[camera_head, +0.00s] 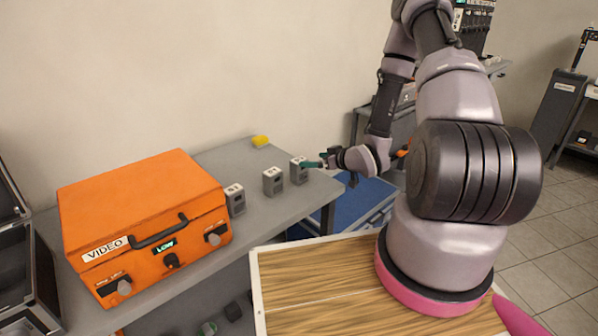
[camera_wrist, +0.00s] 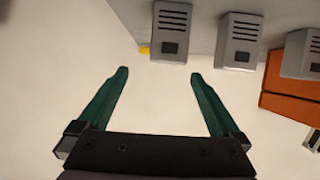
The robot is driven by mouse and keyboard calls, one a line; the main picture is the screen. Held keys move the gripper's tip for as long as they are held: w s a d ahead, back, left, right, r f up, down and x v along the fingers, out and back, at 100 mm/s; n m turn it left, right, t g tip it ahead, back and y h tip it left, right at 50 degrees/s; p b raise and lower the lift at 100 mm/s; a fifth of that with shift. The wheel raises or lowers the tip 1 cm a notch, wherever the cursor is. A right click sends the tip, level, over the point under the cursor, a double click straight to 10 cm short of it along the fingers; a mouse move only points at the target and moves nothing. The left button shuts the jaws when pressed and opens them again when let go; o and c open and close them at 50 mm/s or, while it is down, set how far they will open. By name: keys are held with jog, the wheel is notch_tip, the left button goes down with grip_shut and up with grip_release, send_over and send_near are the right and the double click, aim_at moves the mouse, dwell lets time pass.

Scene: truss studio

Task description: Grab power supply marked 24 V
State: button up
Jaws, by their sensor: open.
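Three small grey power supplies stand in a row on the grey table. In the head view they are the right one (camera_head: 299,172), the middle one (camera_head: 272,182) and the left one (camera_head: 236,201), beside the orange case. The wrist view shows them along the top: one nearly ahead of the fingers (camera_wrist: 171,32), one further right (camera_wrist: 239,42), and one cut by the right edge (camera_wrist: 299,55). I cannot read any voltage marking. My gripper (camera_head: 311,164) is beside the right power supply; its green fingers (camera_wrist: 159,74) are apart with nothing between them.
The orange case (camera_head: 145,215) labelled VIDEO takes up the table's left part. A yellow object (camera_head: 260,141) lies at the back edge of the grey table (camera_head: 225,158). A wooden-topped surface (camera_head: 320,285) is in front, and a blue surface (camera_head: 350,205) lies beyond the table's right end.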

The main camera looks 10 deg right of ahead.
aim_at(294, 160)
jog(key=x, duration=0.5)
jog(key=shift+w+a+f, duration=0.1)
jog(key=shift+a+f, duration=0.2)
jog(key=shift+a, duration=0.05)
jog(key=x, duration=0.4)
jog(key=shift+a+r, duration=0.1)
jog(key=shift+a, duration=0.25)
jog(key=shift+w+a+f, duration=0.2)
jog(key=shift+w, duration=0.2)
grip_shut()
jog(key=shift+r, duration=0.15)
